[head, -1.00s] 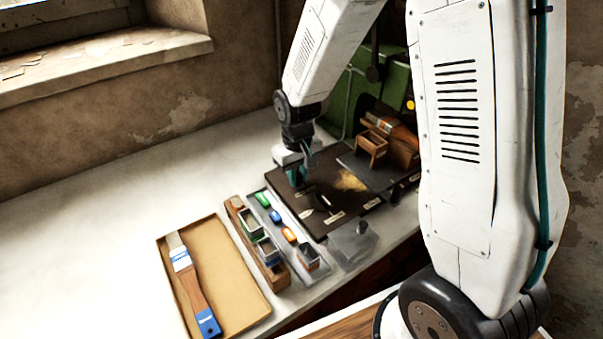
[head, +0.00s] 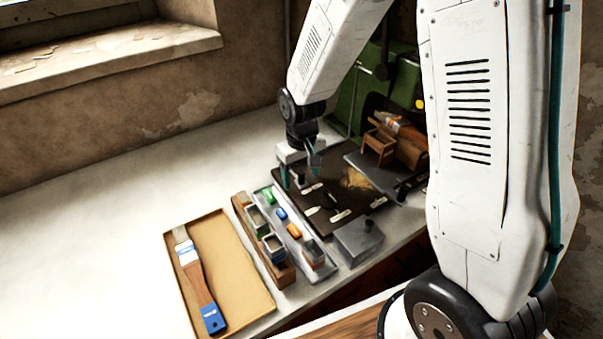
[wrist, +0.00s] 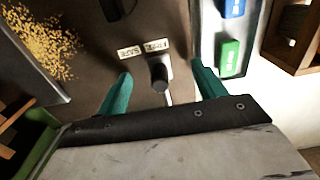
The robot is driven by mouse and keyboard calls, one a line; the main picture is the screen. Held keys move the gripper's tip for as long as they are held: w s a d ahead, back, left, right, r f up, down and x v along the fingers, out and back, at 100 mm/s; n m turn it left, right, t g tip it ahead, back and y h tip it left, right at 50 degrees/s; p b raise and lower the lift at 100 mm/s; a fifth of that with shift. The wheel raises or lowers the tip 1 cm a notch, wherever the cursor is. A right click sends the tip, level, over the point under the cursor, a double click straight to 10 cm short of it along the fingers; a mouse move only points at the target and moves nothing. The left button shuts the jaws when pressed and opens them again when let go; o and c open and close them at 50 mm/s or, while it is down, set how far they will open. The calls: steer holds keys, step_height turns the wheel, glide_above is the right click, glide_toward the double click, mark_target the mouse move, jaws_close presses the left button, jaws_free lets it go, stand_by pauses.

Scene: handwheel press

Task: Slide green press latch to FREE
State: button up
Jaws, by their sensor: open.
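My gripper (wrist: 161,70) is open, with one teal finger on each side of the knob. Both fingers look apart from the knob. In the head view my gripper (head: 300,172) is over the far left part of the base plate (head: 300,205), and the knob cannot be made out there. The green press (head: 400,85) stands behind, partly hidden by my arm.
A clear tray (head: 268,193) with green, blue and orange pieces lies left of the plate; its green piece (wrist: 229,56) is close to one finger. A wooden rack (head: 283,272), a brush tray (head: 250,308) and a grey metal block (head: 358,240) are nearer. The table at left is clear.

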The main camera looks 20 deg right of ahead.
steer(key=shift+r, duration=4)
